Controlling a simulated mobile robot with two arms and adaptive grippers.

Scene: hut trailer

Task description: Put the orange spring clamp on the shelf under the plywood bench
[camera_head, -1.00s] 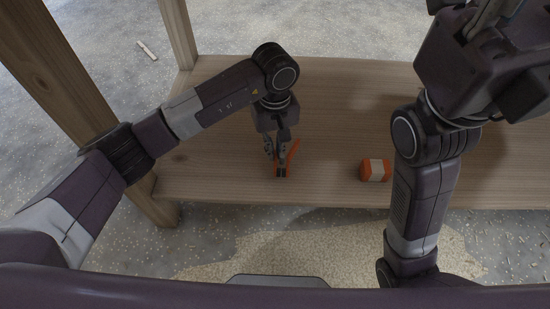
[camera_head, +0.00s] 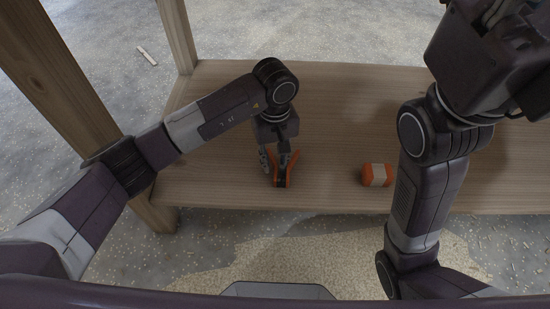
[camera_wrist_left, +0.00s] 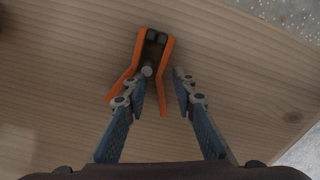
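The orange spring clamp (camera_head: 281,181) lies on the wooden shelf board (camera_head: 330,115), near its front edge. The left wrist view shows its dark jaw pads and spread orange arms (camera_wrist_left: 165,48). My left gripper (camera_head: 275,162) is low over the clamp. In the left wrist view its fingertips (camera_wrist_left: 163,72) are apart: one sits over the space between the clamp's arms, the other just right of the right arm. I see a gap beside that arm, so the fingers do not grip it. My right arm stands at the right; its gripper end, at the top edge, is unclear.
An orange roll with a cream band (camera_head: 376,175) lies on the board to the right of the clamp. Wooden posts stand at the board's left end, one near (camera_head: 60,85) and one far (camera_head: 178,35). The board behind the roll is bare.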

